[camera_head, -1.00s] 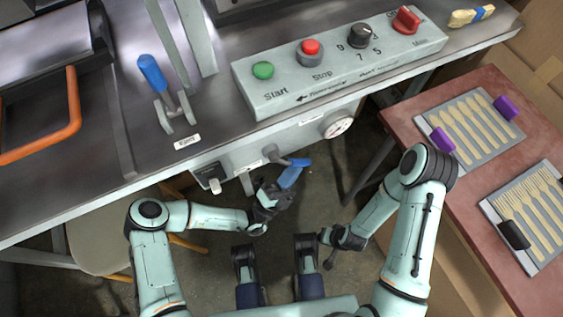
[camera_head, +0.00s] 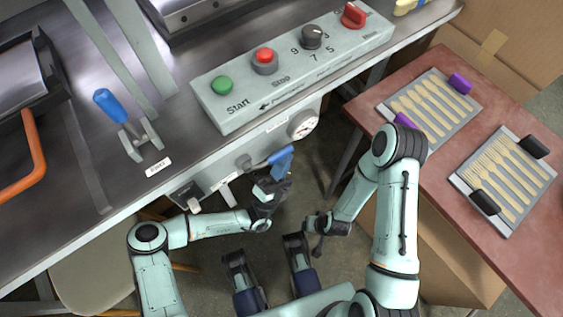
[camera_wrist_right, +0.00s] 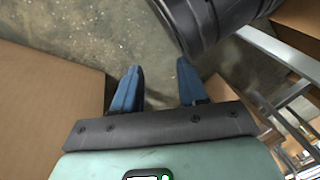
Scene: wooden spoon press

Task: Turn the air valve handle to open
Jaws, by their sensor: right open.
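The air valve handle (camera_head: 281,154) is a blue lever on the front of the machine, below the control panel and left of the round gauge, sticking out to the right from its grey valve body (camera_head: 244,162). My left gripper (camera_head: 281,171) is right below it, with its blue fingertips at or touching the lever. The fingers and lever overlap, so whether they are closed on it is unclear. My right gripper (camera_head: 312,222) hangs low over the floor, away from the valve. In the right wrist view its two blue fingers (camera_wrist_right: 158,88) stand apart with nothing between them.
The control panel (camera_head: 290,95) with start and stop buttons sits on the metal bench, above the round gauge (camera_head: 303,124). A blue-handled toggle clamp (camera_head: 125,122) stands at left. The reddish table (camera_head: 480,255) at right bears two trays of wooden cutlery. Cardboard boxes lie around.

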